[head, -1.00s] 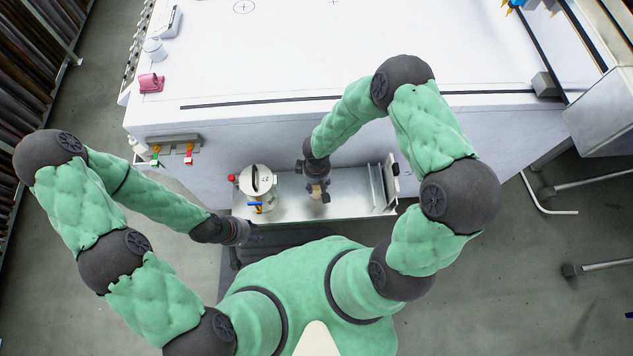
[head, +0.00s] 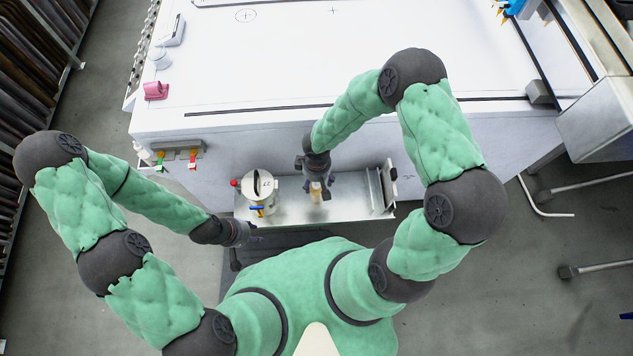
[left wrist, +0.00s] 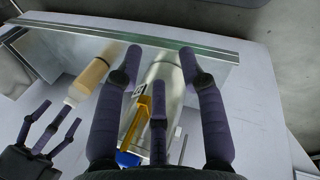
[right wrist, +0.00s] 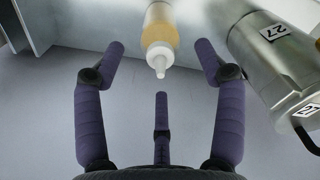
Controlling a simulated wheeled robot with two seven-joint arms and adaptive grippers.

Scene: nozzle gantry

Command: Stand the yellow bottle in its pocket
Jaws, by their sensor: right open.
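The pale yellow bottle (head: 316,196) with a white nozzle stands on a metal shelf, partly covered by my right gripper in the head view. It also shows in the left wrist view (left wrist: 88,80) and the right wrist view (right wrist: 160,38). My right gripper (head: 317,186) is open at the nozzle end; no finger visibly closes on the bottle. Its spread fingers also show in the left wrist view (left wrist: 45,130). My left gripper (head: 248,236) is open and empty, left of the shelf's front, with a steel canister beyond its fingers. I cannot pick out the bottle's pocket.
The steel canister (head: 259,181), with a yellow handle, stands left of the bottle on the metal shelf (head: 345,205). Upright plates (head: 378,188) stand at the shelf's right end. The white table (head: 330,60) rises behind. A holder with red and green pieces (head: 180,149) hangs on its side.

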